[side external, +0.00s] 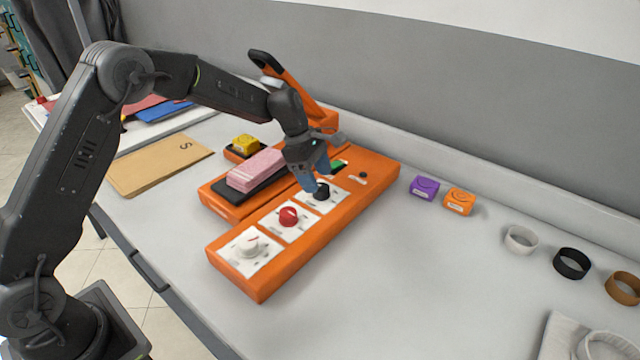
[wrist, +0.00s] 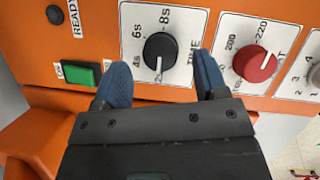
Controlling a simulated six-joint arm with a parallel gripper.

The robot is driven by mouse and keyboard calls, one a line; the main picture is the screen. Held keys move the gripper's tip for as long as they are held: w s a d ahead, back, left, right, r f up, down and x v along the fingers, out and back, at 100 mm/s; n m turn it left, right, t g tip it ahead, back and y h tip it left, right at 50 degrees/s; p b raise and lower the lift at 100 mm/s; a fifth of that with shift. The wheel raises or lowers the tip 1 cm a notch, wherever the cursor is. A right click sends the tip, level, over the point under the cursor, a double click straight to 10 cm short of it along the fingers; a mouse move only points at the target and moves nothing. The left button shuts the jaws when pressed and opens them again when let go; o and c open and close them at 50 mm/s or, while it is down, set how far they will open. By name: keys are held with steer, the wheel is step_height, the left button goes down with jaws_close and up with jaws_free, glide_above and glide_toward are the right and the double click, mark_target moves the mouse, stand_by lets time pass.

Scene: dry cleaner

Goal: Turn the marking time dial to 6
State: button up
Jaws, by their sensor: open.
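The marking time dial is a black round knob (wrist: 160,51) on a white plate marked TIME, with 2, 4s, 6s and 8s around it. Its white pointer line points down in the wrist view, at the partly hidden 2 mark. The 6s mark is at its upper left there. I cannot tell whether the fingertips touch the knob.
A red dial (wrist: 256,62) sits beside the black one, and a white dial (side external: 250,246) beyond it. A green button (wrist: 82,74) is close to my left finger. A pink block (side external: 257,170) lies behind the orange panel (side external: 262,282).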

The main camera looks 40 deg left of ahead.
steer(key=shift+x, duration=1.3)
steer(key=shift+c, duration=0.5)
steer(key=c, duration=0.8)
steer(key=shift+m, duration=0.3)
steer(key=shift+m+g, duration=0.6)
steer(key=shift+m, duration=0.75)
steer(key=shift+m+g, duration=0.6)
steer(key=shift+m, duration=0.75)
steer(key=o, duration=0.9)
